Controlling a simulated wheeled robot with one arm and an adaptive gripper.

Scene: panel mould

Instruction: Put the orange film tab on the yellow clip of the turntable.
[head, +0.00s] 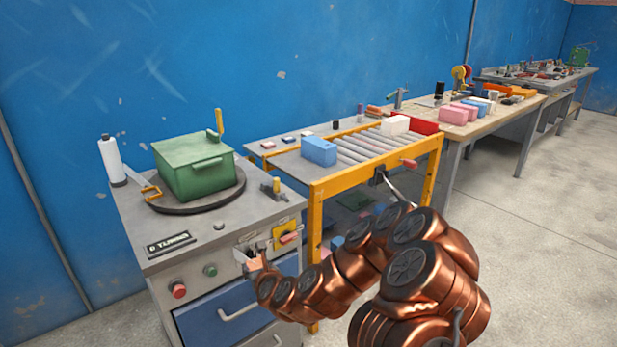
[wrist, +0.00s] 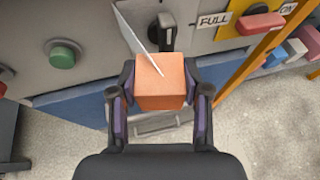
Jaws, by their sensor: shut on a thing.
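My gripper (wrist: 160,104) is shut on the orange film tab (wrist: 160,82), a small block between its two fingers. A thin whitish strip sticks up from the tab. In the head view my gripper (head: 254,262) is low in front of the grey cabinet's control panel, below and right of the turntable. The dark round turntable (head: 215,202) lies on the cabinet top and carries a green lidded box (head: 193,168). A yellow upright piece (head: 219,122) stands at the box's back right, and a yellow-orange loop (head: 151,191) sits at the turntable's left; I cannot tell which is the clip.
A white roll (head: 112,160) stands at the cabinet's back left. A small fitting with a yellow top (head: 276,185) is at its right edge. The panel has a red button (head: 178,291) and a green button (wrist: 65,54). A yellow-framed roller table (head: 374,163) stands right.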

